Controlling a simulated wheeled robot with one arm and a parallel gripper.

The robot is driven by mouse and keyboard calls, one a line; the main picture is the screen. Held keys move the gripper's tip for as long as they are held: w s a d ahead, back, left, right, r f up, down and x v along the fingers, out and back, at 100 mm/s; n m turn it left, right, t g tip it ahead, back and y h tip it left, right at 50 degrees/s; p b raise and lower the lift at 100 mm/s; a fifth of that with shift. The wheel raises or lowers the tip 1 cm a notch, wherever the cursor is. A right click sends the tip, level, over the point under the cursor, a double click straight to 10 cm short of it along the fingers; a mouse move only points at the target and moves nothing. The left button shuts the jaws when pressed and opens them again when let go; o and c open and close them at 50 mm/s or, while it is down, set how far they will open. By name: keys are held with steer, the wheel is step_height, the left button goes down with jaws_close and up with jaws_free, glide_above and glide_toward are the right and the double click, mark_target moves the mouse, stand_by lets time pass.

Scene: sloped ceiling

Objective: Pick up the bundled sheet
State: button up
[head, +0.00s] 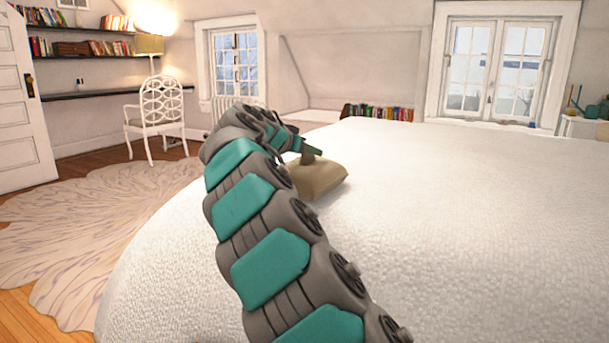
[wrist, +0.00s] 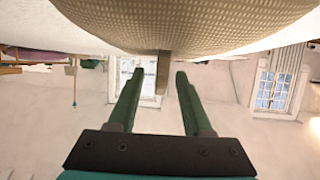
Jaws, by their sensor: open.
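The bundled sheet (head: 322,180) is a beige, cushion-like bundle lying on the white bed, just beyond the bend of my arm in the head view. Its woven underside or side fills the top of the wrist view (wrist: 190,22), which looks upside down. A small tab-like part (wrist: 163,66) sticks out from it, between the fingertips in that picture. My gripper (head: 311,151) is at the top of the bundle. In the wrist view its two green fingers (wrist: 160,76) are apart, with nothing clamped. Whether they touch the bundle I cannot tell. My arm hides the bundle's left part.
The wide white bed (head: 460,200) is clear to the right. A row of books (head: 380,112) stands behind it. A white chair (head: 160,112) and a pale rug (head: 100,215) are at the left. A window (head: 497,65) is at the back.

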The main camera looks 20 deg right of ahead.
jaws_close()
stand_by(0.3)
stand_by(1.1)
